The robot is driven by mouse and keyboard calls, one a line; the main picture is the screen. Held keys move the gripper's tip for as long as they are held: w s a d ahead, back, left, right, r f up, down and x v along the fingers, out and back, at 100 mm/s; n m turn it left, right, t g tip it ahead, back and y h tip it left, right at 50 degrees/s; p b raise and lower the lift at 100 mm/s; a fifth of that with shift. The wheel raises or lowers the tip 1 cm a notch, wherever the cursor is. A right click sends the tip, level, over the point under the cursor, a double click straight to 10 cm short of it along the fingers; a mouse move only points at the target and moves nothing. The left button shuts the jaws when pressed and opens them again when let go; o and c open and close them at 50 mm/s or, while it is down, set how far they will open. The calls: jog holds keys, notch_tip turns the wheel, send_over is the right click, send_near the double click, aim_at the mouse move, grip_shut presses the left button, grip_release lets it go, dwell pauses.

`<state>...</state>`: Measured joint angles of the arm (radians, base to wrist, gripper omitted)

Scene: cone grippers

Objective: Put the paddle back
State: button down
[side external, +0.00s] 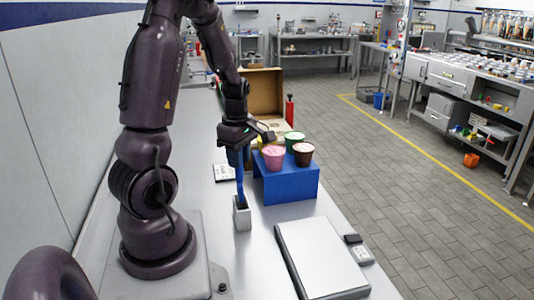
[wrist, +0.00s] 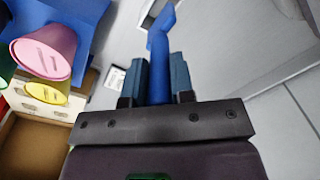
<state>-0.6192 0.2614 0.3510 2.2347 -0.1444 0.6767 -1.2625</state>
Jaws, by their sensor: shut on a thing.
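The paddle (side external: 240,184) is a long blue tool, held nearly upright with its lower end down. My gripper (side external: 237,158) is shut on its upper part. In the wrist view the paddle (wrist: 158,60) runs between the two blue-grey fingers of my gripper (wrist: 160,76), and its far end bends slightly. A small light grey square holder (side external: 242,215) stands on the bench directly below. The paddle's lower end is at the holder's top opening; I cannot tell how far inside it is.
A blue stand (side external: 290,190) beside the holder carries a pink tub (side external: 273,157), a brown tub (side external: 304,155) and a green tub (side external: 294,140). An open cardboard box (side external: 265,92) is behind. A flat silver-lidded case (side external: 322,258) lies in front right.

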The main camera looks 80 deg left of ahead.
aim_at(241, 181)
jog(key=shift+f, duration=4.05)
jog(key=c, duration=0.9)
grip_release()
jog(key=shift+w, duration=0.1)
